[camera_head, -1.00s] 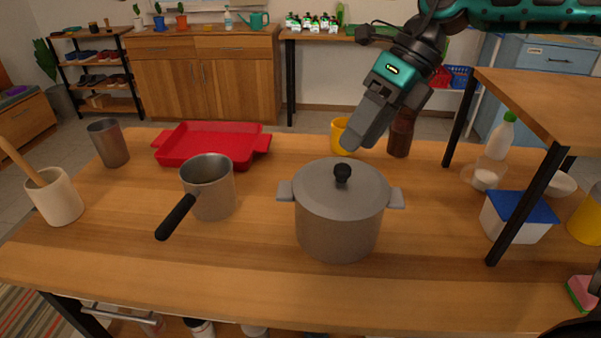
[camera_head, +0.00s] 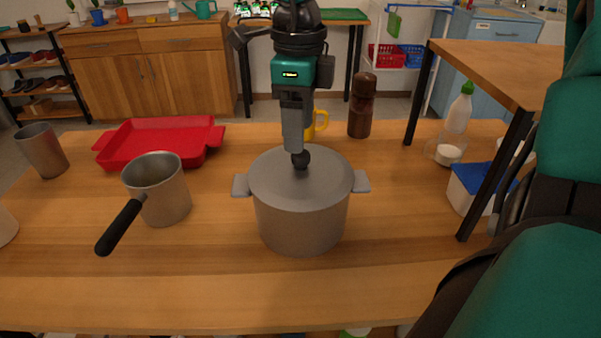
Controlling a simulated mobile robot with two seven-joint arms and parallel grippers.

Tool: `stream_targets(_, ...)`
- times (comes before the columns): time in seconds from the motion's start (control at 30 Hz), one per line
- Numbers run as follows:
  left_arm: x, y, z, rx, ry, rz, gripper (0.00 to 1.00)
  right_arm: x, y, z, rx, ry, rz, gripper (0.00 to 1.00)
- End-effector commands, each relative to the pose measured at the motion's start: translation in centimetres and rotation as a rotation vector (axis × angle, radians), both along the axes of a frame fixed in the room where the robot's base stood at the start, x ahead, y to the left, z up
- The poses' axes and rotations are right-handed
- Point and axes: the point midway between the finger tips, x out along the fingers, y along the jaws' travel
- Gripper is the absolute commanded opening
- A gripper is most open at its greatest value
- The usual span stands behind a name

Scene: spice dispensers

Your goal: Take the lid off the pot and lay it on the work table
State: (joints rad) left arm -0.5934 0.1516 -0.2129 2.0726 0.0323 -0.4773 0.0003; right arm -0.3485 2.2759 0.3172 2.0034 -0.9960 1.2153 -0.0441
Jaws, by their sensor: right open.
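The grey pot (camera_head: 300,222) stands on the wooden work table (camera_head: 230,292). Its grey lid (camera_head: 270,180) sits on top, with a round black knob (camera_head: 301,160) in the middle. My right gripper (camera_head: 294,150) points down at the knob from above and behind. Its fingers look lined up one over the other in this view, and the tips overlap the knob's upper part. I cannot tell whether they touch it. The gripper is open. My left gripper is not in view.
A saucepan (camera_head: 165,195) with a black handle and a red tray (camera_head: 150,150) stand left of the pot. A yellow mug (camera_head: 322,122) and brown mill (camera_head: 361,108) are behind it. The table's front is clear.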

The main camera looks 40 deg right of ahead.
Motion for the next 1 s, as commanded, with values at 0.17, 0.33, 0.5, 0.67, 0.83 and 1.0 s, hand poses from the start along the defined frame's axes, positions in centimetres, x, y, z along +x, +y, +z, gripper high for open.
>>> stream_targets(0.17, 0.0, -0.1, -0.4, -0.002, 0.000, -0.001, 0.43, 0.3, -0.3, -2.7, 0.000, 0.006, -0.001, 0.63)
stream_targets(0.33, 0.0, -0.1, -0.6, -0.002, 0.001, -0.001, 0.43, 0.4, -0.4, -4.7, 0.000, 0.003, -0.001, 0.63)
stream_targets(0.5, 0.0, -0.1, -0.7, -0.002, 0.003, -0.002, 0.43, 0.3, -0.3, -5.0, 0.001, 0.002, -0.001, 0.63)
stream_targets(0.67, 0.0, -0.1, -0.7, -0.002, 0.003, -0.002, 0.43, 0.4, -0.4, -5.0, 0.002, 0.001, -0.001, 0.59)
stream_targets(0.83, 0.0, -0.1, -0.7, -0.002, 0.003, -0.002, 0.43, 0.4, -0.4, -5.0, 0.002, 0.001, -0.001, 0.43)
stream_targets(1.0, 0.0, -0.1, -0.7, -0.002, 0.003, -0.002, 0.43, 0.4, -0.4, -4.9, 0.002, 0.001, -0.001, 0.26)
